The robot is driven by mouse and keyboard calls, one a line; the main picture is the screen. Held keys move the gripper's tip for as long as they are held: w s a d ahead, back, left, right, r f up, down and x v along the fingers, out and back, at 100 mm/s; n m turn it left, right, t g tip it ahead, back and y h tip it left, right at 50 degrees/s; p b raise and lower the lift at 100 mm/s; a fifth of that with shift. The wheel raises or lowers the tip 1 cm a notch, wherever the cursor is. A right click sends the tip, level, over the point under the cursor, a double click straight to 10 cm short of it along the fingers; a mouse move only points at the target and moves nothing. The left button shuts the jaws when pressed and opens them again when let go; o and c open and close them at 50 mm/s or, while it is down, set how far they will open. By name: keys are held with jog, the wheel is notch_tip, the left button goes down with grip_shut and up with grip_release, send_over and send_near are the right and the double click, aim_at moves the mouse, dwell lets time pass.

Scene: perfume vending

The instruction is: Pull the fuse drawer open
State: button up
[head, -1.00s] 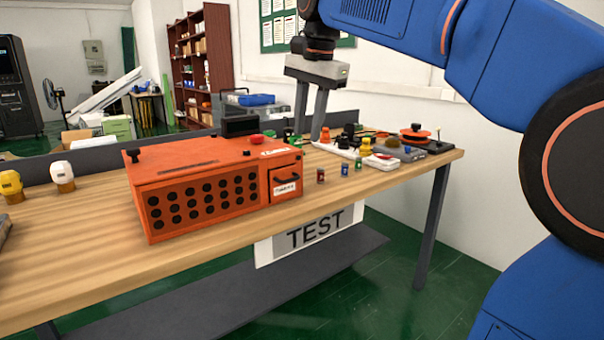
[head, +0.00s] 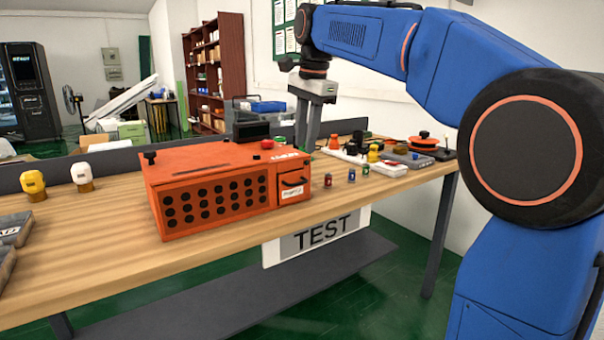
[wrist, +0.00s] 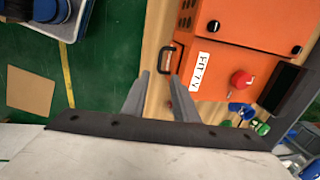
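The orange box (head: 205,190) stands on the wooden table. The fuse drawer (head: 293,186) is at the right end of its front, with a black handle and a white label; it looks flush with the box. The handle (wrist: 167,60) also shows in the wrist view, sticking out from the box edge. My gripper (head: 308,147) is open and empty, pointing down behind the drawer end of the box in the head view. In the wrist view its two fingers (wrist: 160,76) are apart, with the handle just beyond the tips. Their height above it is unclear.
A red button (head: 267,144) and a black block (head: 251,131) are on top of the box. Small fuses (head: 328,180) stand right of it, with a white strip and other parts behind. Yellow and white bulbs (head: 81,177) stand left. The front table strip is clear.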

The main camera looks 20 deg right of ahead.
aim_at(285, 183)
notch_tip(285, 183, down, 10)
jog(key=w, duration=0.1)
jog(key=shift+w+a, duration=0.3)
grip_shut()
jog(key=shift+r, duration=0.1)
dwell(1.3)
